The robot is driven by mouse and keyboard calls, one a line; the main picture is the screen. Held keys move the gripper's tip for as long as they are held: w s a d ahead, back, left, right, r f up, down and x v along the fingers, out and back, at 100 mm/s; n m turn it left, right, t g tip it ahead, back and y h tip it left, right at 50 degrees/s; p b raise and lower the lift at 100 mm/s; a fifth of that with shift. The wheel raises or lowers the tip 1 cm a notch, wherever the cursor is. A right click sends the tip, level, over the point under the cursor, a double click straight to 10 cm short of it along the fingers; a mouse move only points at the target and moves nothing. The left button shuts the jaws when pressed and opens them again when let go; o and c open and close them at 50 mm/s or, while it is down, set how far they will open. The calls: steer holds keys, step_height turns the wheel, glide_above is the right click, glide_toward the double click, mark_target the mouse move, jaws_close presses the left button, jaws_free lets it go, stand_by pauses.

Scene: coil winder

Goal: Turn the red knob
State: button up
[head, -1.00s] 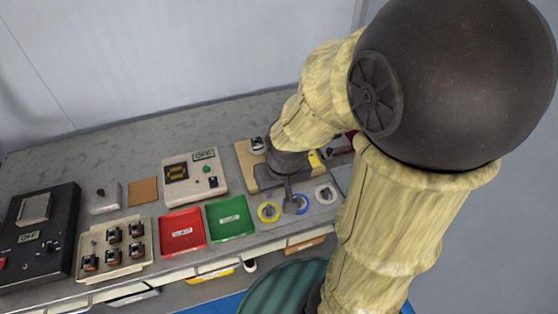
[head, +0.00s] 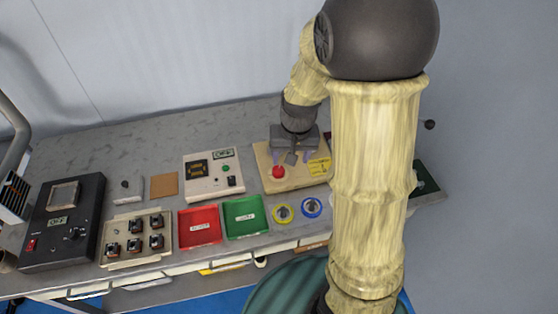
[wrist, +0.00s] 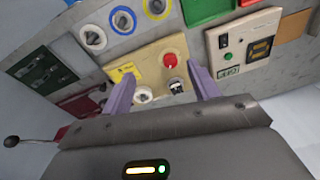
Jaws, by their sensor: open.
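The red knob (head: 278,172) is a small round red button-like top on a beige panel (head: 266,155). In the wrist view the red knob (wrist: 170,60) shows with a yellow label to its left. A white round knob (wrist: 143,95) and a small black-and-silver part (wrist: 176,86) are also on the panel. My gripper (head: 293,155) is over the panel, behind the red knob in the head view. In the wrist view its two purple fingers (wrist: 160,73) are wide apart and nothing is between them in grip. The red knob appears between the fingertips, apart from both.
A control box (head: 213,187), red tray (head: 200,240) and green tray (head: 244,232) lie left of the panel. A dark green board (head: 428,186) is at the right, partly behind my arm.

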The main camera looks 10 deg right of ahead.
steer(key=m+g+p, duration=0.1)
steer(key=m+p, duration=0.1)
steer(key=p, duration=0.3)
glide_above(279, 169)
steer(key=f, duration=0.1)
steer(key=shift+s+d+f, duration=0.15)
steer(key=shift+s+d, duration=0.05)
steer(key=shift+d, duration=0.25)
steer(key=f+p, duration=0.1)
steer(key=f, duration=0.4)
steer(key=f+p, duration=0.1)
steer(key=f, duration=0.5)
steer(key=a+f+p, duration=0.1)
steer(key=f+p, duration=0.1)
steer(key=f, duration=0.4)
steer(key=shift+w+f, duration=0.15)
steer(key=shift+f, duration=0.05)
steer(key=shift+c, duration=0.4)
steer(key=c, duration=0.9)
